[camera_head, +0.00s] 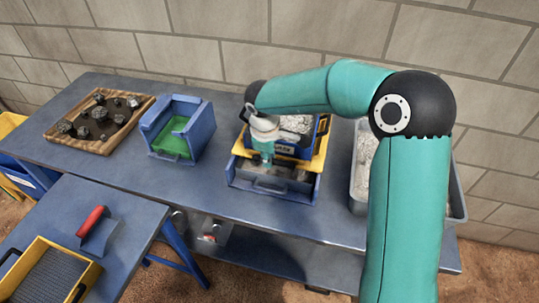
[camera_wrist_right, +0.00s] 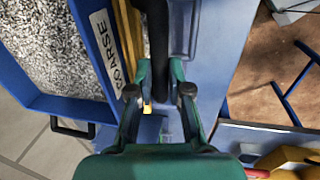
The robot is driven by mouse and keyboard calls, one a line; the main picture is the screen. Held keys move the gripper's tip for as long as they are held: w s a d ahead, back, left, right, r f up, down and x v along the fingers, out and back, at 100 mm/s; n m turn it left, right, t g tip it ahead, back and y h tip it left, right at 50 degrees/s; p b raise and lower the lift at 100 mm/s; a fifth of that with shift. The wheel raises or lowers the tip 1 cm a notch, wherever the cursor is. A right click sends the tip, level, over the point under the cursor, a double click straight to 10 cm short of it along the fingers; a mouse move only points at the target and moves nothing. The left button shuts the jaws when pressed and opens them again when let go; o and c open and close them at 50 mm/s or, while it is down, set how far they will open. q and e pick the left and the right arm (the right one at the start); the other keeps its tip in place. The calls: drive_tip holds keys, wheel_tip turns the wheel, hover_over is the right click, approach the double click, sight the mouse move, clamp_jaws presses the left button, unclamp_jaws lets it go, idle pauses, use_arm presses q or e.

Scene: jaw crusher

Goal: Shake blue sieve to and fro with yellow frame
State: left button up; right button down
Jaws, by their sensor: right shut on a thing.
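The blue sieve (camera_wrist_right: 98,75) has a "COARSE" label and is full of grey gravel. In the head view the gravel (camera_head: 297,124) shows in the sieve, behind my right wrist. The yellow frame (camera_head: 319,155) surrounds the sieve above a blue box (camera_head: 270,190) on the long table; in the wrist view a strip of the frame (camera_wrist_right: 128,35) runs beside the label. My right gripper (camera_wrist_right: 160,93) is shut on a black handle (camera_wrist_right: 158,45) beside the yellow frame. In the head view the right gripper (camera_head: 263,155) hides part of the front. My left gripper is not in view.
A wooden tray of dark rocks (camera_head: 100,121), a blue box with a green inside (camera_head: 180,130) and a grey bin of pale material (camera_head: 358,190) stand along the long table (camera_head: 228,112). A near table holds a red-handled tool (camera_head: 95,222) and a yellow-framed screen (camera_head: 50,275). A brick wall stands behind.

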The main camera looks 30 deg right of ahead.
drive_tip(key=s+a+b, duration=0.2)
drive_tip(key=s+a, duration=0.1)
drive_tip(key=a, duration=0.1)
drive_tip(key=shift+s, duration=0.15)
drive_tip(key=c, duration=1.1)
unclamp_jaws()
drive_tip(key=shift+r, duration=0.15)
wheel_tip(320, 180, up, 12)
drive_tip(key=s+a, duration=0.1)
drive_tip(key=shift+s+a+f, duration=0.2)
drive_tip(key=shift+a+f, duration=0.05)
drive_tip(key=shift+a, duration=0.1)
